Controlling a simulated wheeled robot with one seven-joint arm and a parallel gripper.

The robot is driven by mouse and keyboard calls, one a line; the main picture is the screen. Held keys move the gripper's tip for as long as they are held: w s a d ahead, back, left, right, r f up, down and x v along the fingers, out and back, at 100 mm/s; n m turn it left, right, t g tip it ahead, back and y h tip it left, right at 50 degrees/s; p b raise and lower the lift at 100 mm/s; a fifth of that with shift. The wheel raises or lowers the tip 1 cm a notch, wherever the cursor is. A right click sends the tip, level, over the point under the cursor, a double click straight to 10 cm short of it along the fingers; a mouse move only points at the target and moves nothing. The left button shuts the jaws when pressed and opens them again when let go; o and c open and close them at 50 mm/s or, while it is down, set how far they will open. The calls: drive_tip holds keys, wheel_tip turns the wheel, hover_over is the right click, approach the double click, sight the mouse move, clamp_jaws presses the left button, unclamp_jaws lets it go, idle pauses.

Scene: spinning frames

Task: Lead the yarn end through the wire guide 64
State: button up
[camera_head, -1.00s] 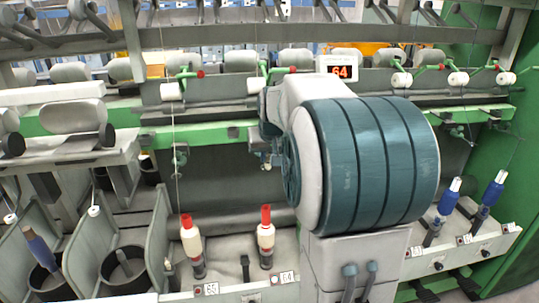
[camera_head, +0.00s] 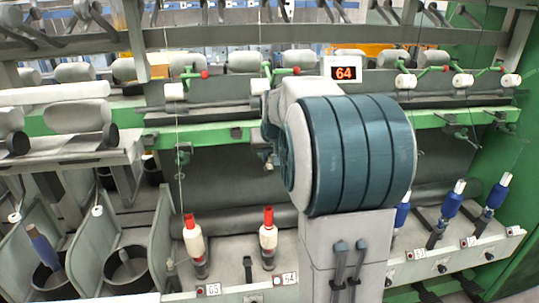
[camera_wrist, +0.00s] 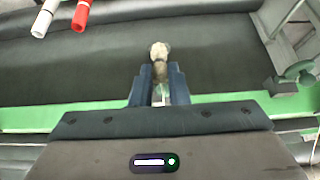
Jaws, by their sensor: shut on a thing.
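My gripper (camera_wrist: 160,80) shows in the wrist view with its two dark blue fingers close together. A small pale, roundish thing (camera_wrist: 160,50) shows at the fingertips; I cannot tell whether the yarn end is part of it. In the head view my large teal arm link hides most of the gripper. A small metal piece (camera_head: 271,158), possibly wire guide 64, hangs below the green rail at the left edge of my arm. The bobbin at place 64 (camera_head: 268,237) stands upright with a red top. No yarn at place 64 can be made out clearly.
An orange "64" display (camera_head: 345,73) stands above my arm. The neighbouring guide (camera_head: 182,153) has a yarn running down to another red-topped bobbin (camera_head: 193,237). Blue bobbins (camera_head: 451,200) stand at right. The green rail (camera_head: 215,135) crosses behind. Grey partitions (camera_head: 82,230) stand at left.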

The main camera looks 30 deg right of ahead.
drive_tip(key=s+a+r, duration=0.2)
drive_tip(key=s+r, duration=0.1)
drive_tip(key=s, duration=0.4)
drive_tip(key=shift+r, duration=0.35)
